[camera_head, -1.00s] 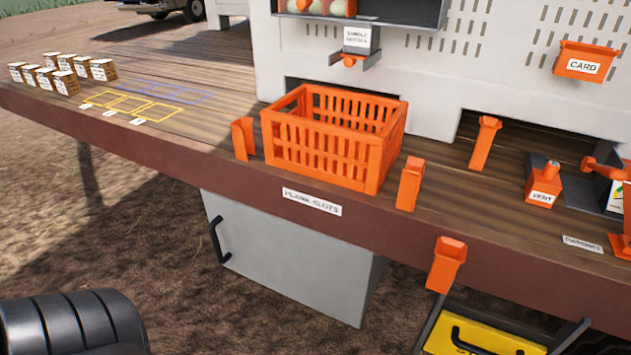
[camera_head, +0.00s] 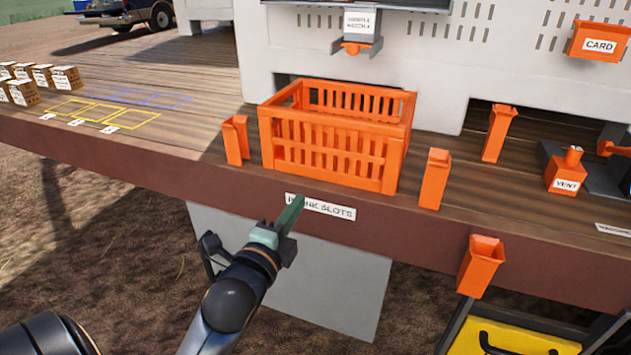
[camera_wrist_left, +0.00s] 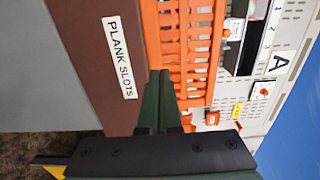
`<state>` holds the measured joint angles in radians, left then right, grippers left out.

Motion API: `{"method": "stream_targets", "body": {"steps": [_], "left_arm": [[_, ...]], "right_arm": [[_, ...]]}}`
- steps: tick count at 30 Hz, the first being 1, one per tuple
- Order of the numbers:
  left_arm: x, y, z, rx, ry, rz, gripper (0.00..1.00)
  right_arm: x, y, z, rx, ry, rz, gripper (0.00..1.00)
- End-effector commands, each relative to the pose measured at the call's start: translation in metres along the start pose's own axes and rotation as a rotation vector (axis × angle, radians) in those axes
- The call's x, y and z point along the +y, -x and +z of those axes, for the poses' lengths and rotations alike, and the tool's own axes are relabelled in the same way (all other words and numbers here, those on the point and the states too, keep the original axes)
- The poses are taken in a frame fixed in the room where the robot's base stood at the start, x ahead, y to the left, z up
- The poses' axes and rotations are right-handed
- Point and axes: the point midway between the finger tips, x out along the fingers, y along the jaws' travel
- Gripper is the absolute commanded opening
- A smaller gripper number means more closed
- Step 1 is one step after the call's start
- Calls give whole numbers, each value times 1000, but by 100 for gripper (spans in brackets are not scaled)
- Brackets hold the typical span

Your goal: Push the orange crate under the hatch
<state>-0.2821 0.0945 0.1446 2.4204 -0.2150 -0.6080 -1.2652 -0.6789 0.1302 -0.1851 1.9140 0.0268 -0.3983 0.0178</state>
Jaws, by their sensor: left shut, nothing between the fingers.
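The orange crate (camera_head: 335,134) is a slatted, open-topped box on the wooden deck. It stands upright in front of a dark low opening in the grey wall, between two orange posts. A spout-like fitting labelled as a sample hatch (camera_head: 357,40) is on the wall above and behind it. My left gripper (camera_head: 292,212) is shut and empty, in front of the deck's edge below the crate. In the left wrist view its fingers (camera_wrist_left: 160,95) overlap the crate's slats (camera_wrist_left: 187,50); the gap between them cannot be judged. My right gripper does not show.
Orange posts (camera_head: 236,140) (camera_head: 435,178) flank the crate. The deck's brown front edge (camera_head: 150,178) carries a "PLANK SLOTS" label (camera_head: 320,207). An orange holder (camera_head: 480,265) hangs off the edge at right. Small boxes (camera_head: 22,92) stand far left.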

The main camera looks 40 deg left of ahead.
Motion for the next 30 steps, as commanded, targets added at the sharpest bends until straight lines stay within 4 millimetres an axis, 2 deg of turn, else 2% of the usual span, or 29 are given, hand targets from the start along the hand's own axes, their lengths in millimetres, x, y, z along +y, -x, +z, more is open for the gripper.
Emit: {"method": "stream_targets", "body": {"steps": [9,15,21,30], "left_arm": [[-2,-60,0,-1,3,-1,0],[-2,-87,0,0,3,-1,0],[-1,-99,0,1,3,1,0],[-1,-100,0,1,3,1,0]], "right_arm": [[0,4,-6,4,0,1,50],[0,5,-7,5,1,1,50],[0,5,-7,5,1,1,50],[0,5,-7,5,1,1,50]]}}
